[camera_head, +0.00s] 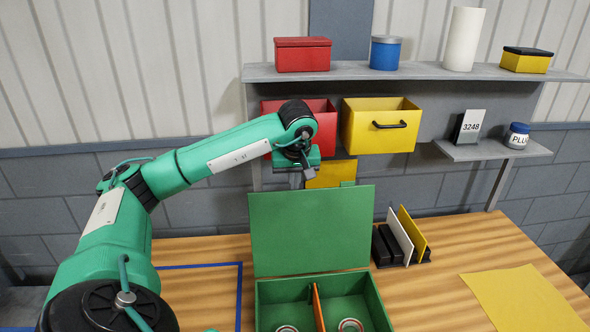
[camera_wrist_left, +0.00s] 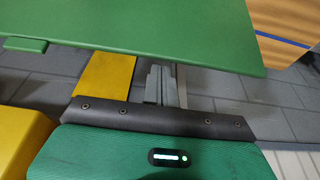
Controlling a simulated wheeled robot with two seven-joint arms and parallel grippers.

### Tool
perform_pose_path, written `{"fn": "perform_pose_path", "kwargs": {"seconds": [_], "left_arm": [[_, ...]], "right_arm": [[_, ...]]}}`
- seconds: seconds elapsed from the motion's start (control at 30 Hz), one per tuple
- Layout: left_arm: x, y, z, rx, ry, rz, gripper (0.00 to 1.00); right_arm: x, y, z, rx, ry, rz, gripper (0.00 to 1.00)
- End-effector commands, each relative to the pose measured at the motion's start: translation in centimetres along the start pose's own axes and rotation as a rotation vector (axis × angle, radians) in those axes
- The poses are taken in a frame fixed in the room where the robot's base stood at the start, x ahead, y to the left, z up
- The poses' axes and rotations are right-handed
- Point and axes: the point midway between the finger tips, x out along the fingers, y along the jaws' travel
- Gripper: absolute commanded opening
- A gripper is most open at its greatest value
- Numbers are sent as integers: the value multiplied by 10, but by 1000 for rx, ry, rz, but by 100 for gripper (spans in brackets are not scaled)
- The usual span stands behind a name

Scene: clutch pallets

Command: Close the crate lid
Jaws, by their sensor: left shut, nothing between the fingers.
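The green crate (camera_head: 262,305) stands at the front of the table, with round metal parts and an orange divider inside. Its flat green lid (camera_head: 310,232) is raised, standing open at the crate's back side, with a small tab on its top edge. The lid (camera_wrist_left: 140,25) also crosses the top of the left wrist view. My left gripper (camera_head: 296,182) is just above and behind the lid's top edge, pointing down. Its grey fingers (camera_wrist_left: 162,84) are shut and empty, close to the lid edge; whether they touch it I cannot tell. My right gripper is not in view.
A shelf (camera_head: 420,72) behind carries boxes and a white cylinder. A red bin (camera_head: 270,108) and a yellow bin (camera_head: 365,135) hang below it, close to my left wrist. A rack with upright panels (camera_head: 398,236) stands right of the lid. A yellow sheet (camera_head: 522,300) lies at right.

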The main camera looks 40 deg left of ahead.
Motion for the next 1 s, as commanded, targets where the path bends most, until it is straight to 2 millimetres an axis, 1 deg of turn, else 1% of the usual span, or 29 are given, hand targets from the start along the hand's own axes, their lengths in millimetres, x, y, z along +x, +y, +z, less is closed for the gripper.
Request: {"fn": "perform_pose_path", "kwargs": {"seconds": [0.03,0.2,0.3,0.4,0.53,0.83,1.0], "left_arm": [[6,-1,0,0,-4,-5,0],[31,0,0,1,-4,-3,0],[42,0,0,0,-3,-2,0],[48,0,0,0,-2,0,0],[52,0,1,0,-1,1,0],[52,0,1,0,-1,1,0],[53,-3,-4,-1,16,1,0]], "right_arm": [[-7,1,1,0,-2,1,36],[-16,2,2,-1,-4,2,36],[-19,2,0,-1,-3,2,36],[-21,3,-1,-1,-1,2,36],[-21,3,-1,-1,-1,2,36],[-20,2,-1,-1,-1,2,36],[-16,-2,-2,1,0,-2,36]]}}
